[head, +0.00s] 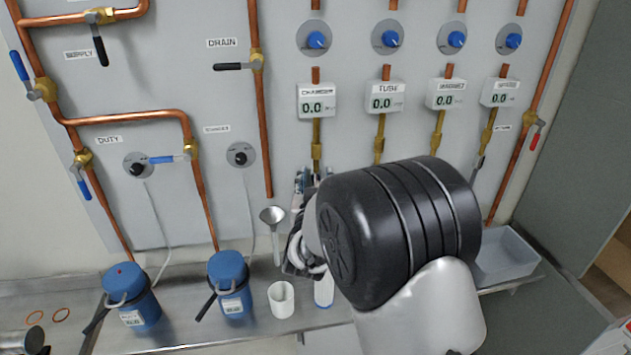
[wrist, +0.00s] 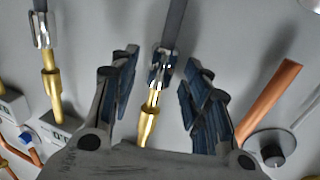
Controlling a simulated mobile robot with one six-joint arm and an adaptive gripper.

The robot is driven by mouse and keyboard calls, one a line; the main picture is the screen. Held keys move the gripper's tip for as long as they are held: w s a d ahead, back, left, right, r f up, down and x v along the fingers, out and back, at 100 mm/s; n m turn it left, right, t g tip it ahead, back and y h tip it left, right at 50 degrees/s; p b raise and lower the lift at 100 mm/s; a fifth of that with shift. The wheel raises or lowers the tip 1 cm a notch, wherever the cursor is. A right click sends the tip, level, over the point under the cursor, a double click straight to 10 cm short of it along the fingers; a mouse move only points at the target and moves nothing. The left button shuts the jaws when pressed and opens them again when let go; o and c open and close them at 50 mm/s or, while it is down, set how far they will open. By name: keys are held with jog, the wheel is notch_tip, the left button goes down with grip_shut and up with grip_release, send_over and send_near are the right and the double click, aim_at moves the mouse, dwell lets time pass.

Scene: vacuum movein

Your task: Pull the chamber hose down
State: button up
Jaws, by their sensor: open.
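The chamber gauge (head: 317,101) reads 0.0 on the panel, with a brass stub (head: 316,140) below it. My gripper (head: 307,180) is below this stub, partly hidden behind my own arm. In the wrist view my gripper (wrist: 163,75) is open, one finger on each side of the dark chamber hose (wrist: 174,16). The hose's silver coupling (wrist: 161,69) meets the brass fitting (wrist: 148,122) between the fingers. Gaps show between the coupling and both fingers. My arm hides most of the hose in the head view.
A copper drain pipe (head: 261,130) runs left of the chamber line. The tube gauge (head: 384,97) is to its right. Another hose coupling (wrist: 40,32) is left of the fingers.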

jog(key=s, duration=1.2)
jog(key=shift+d, duration=0.2)
jog(key=s+d+g, duration=0.4)
jog(key=s+d, duration=0.2)
jog(key=s, duration=0.4)
jog(key=s+d+g, duration=0.5)
jog(key=s+d, duration=0.2)
jog(key=s, duration=0.4)
jog(key=s+d+g, duration=0.4)
jog(key=s+d, duration=0.3)
jog(key=s, duration=0.4)
jog(key=shift+r, duration=0.35)
